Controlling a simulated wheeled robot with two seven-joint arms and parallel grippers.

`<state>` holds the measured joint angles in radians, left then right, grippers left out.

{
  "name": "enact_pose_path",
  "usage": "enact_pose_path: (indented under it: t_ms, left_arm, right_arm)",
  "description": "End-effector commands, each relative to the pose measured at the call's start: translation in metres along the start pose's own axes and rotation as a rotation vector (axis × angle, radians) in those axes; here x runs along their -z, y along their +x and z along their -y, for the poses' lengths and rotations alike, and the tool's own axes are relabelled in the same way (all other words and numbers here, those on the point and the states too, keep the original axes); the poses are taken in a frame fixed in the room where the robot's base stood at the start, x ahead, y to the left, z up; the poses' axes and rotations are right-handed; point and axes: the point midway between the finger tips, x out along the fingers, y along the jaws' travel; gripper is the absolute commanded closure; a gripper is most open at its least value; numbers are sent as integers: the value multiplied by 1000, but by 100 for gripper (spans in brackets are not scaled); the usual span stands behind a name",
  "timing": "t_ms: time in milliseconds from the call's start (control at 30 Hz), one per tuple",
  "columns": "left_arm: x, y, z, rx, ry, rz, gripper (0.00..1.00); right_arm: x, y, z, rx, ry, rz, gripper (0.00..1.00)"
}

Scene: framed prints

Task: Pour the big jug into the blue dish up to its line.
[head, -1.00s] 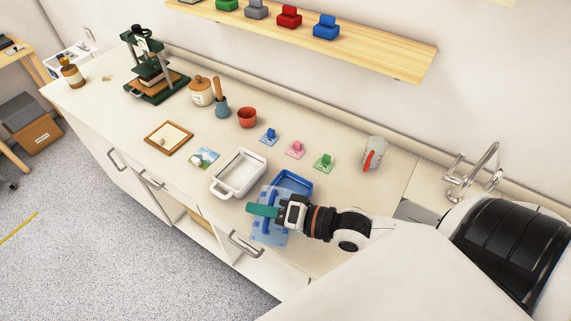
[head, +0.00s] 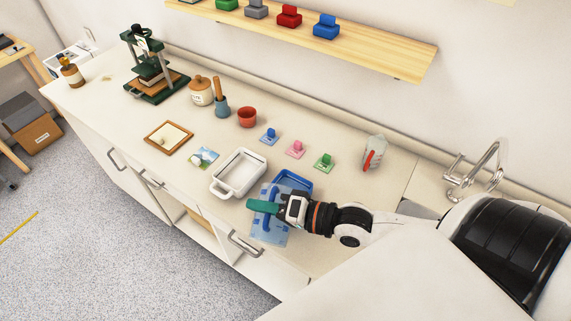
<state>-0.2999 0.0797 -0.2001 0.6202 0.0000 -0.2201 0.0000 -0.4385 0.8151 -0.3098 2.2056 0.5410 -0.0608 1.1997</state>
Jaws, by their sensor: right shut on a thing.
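The big jug (head: 272,234) is see-through pale blue with a blue handle. My right gripper (head: 268,207), with teal fingers, is shut on the jug at its handle. The jug is near the counter's front edge, just in front of the blue dish; I cannot tell its exact tilt or its liquid level. The blue dish (head: 302,181) stands on the counter behind the gripper, which hides its near part. Its line and contents cannot be made out. My left gripper is not in view.
A white dish (head: 223,189) stands left of the blue dish. Small blue (head: 269,136), pink (head: 296,149) and green (head: 324,162) pieces lie behind. A pale jug with a red handle (head: 374,153) stands right, before the sink tap (head: 480,172). A red cup (head: 247,117) is further back.

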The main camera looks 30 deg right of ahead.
Motion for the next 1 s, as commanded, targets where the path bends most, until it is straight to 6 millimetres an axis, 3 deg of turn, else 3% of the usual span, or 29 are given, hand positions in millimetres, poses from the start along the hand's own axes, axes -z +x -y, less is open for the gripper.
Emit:
enact_pose_path:
  t_ms: [1000]
  left_arm:
    - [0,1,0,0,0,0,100]
  right_arm:
    - [-9,0,-1,-3,48,-10,100]
